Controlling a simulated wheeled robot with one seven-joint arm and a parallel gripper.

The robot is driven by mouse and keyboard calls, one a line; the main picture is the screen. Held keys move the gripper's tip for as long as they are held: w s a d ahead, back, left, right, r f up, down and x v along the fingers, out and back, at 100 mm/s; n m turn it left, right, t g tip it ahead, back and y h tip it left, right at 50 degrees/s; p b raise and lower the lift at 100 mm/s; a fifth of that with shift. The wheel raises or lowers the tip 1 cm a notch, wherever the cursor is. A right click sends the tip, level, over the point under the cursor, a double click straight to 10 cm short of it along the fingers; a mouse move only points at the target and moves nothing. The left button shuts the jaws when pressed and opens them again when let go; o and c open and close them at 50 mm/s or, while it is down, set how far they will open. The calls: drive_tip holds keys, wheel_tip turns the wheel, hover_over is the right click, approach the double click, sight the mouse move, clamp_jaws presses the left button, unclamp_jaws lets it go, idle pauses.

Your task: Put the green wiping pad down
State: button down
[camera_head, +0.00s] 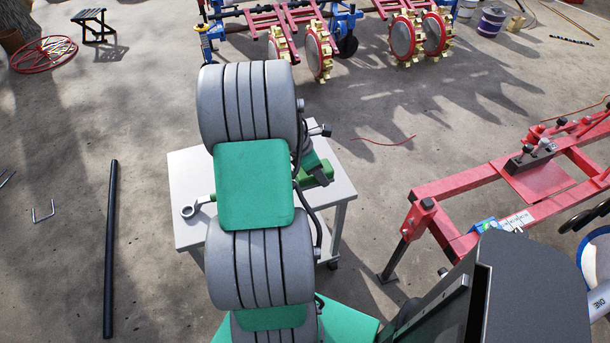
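A white table (182,168) stands in the middle of the view, largely covered by my arm's grey and green links. A green piece (322,172) shows at the table's right side, just past my arm; it may be the wiping pad, but most of it is hidden. A dark grey part that looks like my gripper (316,166) is right at this green piece. Its fingers cannot be made out, so I cannot tell whether it is shut on the piece, or whether the piece touches the table.
A grey ring-ended tool (189,211) with a green part lies at the table's left edge. A red frame (480,187) stands at right. A black bar (110,245) lies on the floor at left. A machine with toothed wheels (404,38) stands at the back. Open floor lies between.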

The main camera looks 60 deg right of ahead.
drive_tip(key=w+d+f, duration=0.1)
drive_tip(key=w+f, duration=0.1)
drive_tip(key=w+d+f, duration=0.4)
drive_tip(key=f, duration=0.1)
drive_tip(key=shift+d, duration=0.2)
drive_tip(key=shift+w+d+f, duration=0.1)
drive_tip(key=shift+w+f, duration=0.05)
drive_tip(key=shift+f, duration=0.75)
drive_tip(key=shift+w+d+f, duration=0.1)
drive_tip(key=shift+f, duration=0.8)
drive_tip(key=shift+f, duration=0.2)
drive_tip(key=shift+c, duration=2.3)
unclamp_jaws()
